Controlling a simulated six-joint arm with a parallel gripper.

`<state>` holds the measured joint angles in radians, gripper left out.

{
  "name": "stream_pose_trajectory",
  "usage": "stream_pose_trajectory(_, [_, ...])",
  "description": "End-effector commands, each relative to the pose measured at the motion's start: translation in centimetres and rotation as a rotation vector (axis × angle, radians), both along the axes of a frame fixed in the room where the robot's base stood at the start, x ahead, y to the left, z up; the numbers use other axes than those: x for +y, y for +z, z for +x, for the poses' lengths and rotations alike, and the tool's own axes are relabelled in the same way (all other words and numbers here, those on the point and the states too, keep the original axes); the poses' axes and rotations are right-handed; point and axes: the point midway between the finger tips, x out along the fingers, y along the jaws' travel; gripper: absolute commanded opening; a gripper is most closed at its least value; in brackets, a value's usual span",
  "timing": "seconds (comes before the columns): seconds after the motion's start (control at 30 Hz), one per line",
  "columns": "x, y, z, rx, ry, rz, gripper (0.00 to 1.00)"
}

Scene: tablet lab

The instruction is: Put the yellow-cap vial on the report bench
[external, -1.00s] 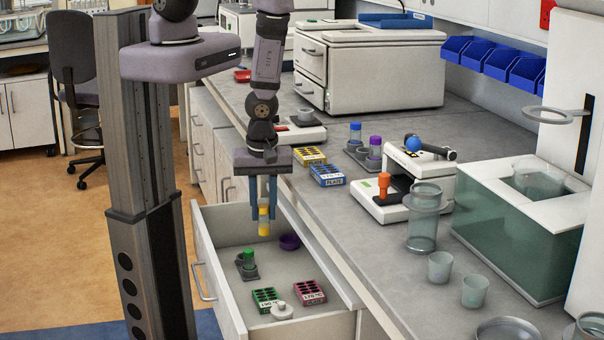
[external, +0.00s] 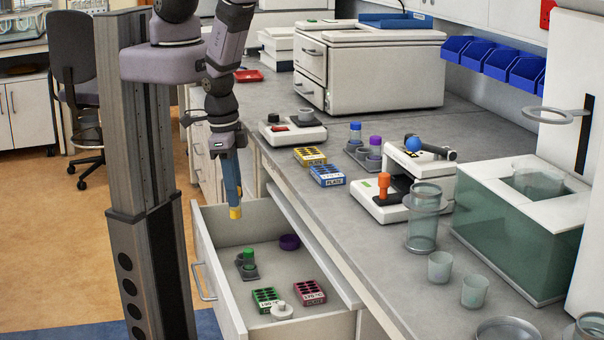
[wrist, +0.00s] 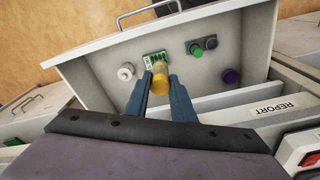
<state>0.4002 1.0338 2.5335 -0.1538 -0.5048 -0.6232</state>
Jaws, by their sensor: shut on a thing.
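My gripper (external: 231,190) is shut on the yellow-cap vial (external: 235,212) and holds it in the air over the open drawer's far end, left of the bench. The vial hangs cap-down and slightly tilted. In the wrist view the yellow cap (wrist: 160,84) shows between my two blue fingers, with the drawer below; the rest of the vial is mostly hidden. A label reading REPORT (wrist: 275,107) is on the pale edge beside the drawer. The grey bench top (external: 365,262) lies to the right of the drawer in the external view.
Yellow and blue racks, devices and glass beakers stand on the bench. Its near-left strip is clear.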

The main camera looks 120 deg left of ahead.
Motion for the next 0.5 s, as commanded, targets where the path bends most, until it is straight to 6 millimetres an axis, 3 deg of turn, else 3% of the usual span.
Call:
stream_pose_trajectory(0.2, [0.6,3.5,4.1,-0.015,-0.292,-0.007,0.00])
stream_pose_trajectory(0.5, [2.8,9.7,11.6,-0.032,-0.428,-0.006,0.00])
